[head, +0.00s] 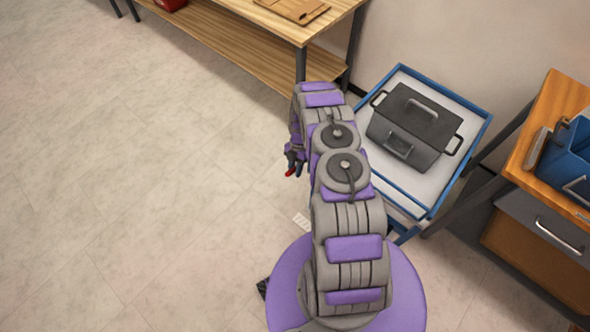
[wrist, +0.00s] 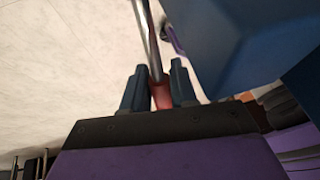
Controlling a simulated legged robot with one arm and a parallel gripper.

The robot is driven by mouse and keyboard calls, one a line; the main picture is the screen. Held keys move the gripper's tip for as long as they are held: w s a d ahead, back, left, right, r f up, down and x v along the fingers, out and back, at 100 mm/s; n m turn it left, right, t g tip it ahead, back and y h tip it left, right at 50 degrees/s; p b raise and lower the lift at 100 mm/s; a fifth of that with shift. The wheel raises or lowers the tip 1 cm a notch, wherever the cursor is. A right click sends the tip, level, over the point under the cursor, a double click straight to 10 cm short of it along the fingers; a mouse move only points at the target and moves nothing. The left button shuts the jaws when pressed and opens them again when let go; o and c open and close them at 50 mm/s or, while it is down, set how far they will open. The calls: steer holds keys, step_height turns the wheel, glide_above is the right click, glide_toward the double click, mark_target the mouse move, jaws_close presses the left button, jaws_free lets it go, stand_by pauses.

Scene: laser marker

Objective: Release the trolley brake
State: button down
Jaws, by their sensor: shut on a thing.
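The blue-framed trolley (head: 456,104) with a pale top stands right of my arm in the head view. My gripper (head: 294,164) hangs low at the trolley's left side, and its tips are small there. In the wrist view my gripper (wrist: 158,88) has its two dark blue fingers on either side of a red grip (wrist: 162,97) and is shut on it. The red grip is on the end of a thin metal rod (wrist: 149,35), which looks like the brake lever. The red also shows in the head view (head: 289,173). My arm hides the rod's base there.
A dark grey lidded case (head: 415,127) sits on the trolley. A wooden workbench (head: 290,22) stands behind, and a wooden-topped cabinet (head: 555,140) with a blue bin (head: 570,160) is at right. The floor on the left is clear. A blue panel (wrist: 225,40) is close beside my fingers.

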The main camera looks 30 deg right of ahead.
steer(key=shift+w+d+r+y, duration=0.2)
steer(key=shift+w+r+y, duration=0.1)
steer(key=shift+r+y, duration=0.15)
steer(key=c, duration=1)
jaws_free()
steer(key=shift+s+g, duration=0.1)
steer(key=shift+g, duration=0.2)
steer(key=p+v, duration=0.1)
steer(key=v, duration=0.7)
steer(key=p+v, duration=0.2)
steer(key=v, duration=0.7)
steer(key=shift+d, duration=0.3)
steer(key=shift+r, duration=0.1)
